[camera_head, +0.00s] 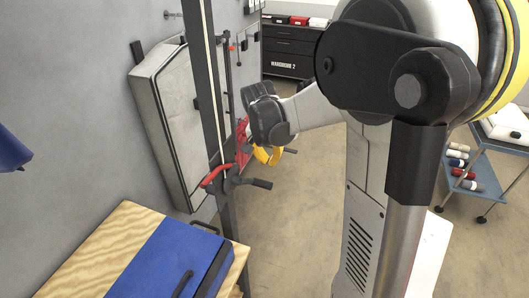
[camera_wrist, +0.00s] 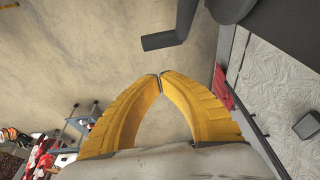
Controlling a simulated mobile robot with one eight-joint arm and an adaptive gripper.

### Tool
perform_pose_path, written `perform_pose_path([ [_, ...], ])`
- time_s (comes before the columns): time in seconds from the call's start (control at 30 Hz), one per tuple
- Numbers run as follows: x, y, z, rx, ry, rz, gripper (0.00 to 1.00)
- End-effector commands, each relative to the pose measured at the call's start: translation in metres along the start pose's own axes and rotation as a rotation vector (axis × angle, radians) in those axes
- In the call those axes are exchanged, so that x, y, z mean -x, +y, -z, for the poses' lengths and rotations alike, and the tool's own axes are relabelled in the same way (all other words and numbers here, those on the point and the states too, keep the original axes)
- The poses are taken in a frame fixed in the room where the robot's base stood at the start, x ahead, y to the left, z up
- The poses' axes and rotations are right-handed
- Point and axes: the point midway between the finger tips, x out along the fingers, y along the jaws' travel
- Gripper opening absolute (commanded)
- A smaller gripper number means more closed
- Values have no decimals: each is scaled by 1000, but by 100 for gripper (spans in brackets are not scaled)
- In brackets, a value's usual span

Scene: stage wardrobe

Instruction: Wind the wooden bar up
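A tall dark post (camera_head: 207,85) stands by the wall with a pale rope or cord running along it. A red lever-like part (camera_head: 215,177) and a dark handle (camera_head: 256,183) stick out from its lower part. A red plate (camera_head: 243,143) shows just behind, next to my gripper. My gripper (camera_head: 268,157) has yellow fingers beyond the post. In the wrist view its fingertips (camera_wrist: 160,75) meet, with only floor seen between the fingers. A dark angled handle (camera_wrist: 165,39) lies just past the tips, apart from them in the picture. I cannot make out the wooden bar.
A grey case (camera_head: 172,120) leans on the wall behind the post. A plywood top (camera_head: 85,240) with a blue cover (camera_head: 160,262) is at the lower left. A blue trolley (camera_head: 488,175) stands at the right. The floor (camera_head: 295,215) between is clear.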

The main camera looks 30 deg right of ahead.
Motion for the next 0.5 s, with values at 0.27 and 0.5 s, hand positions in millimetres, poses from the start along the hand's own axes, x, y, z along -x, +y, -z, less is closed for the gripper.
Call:
perform_pose_path([
  [0.27, -43, 0, -17, 2, 0, 1, 0],
  [0.5, -53, 0, -28, 2, 0, 1, 0],
])
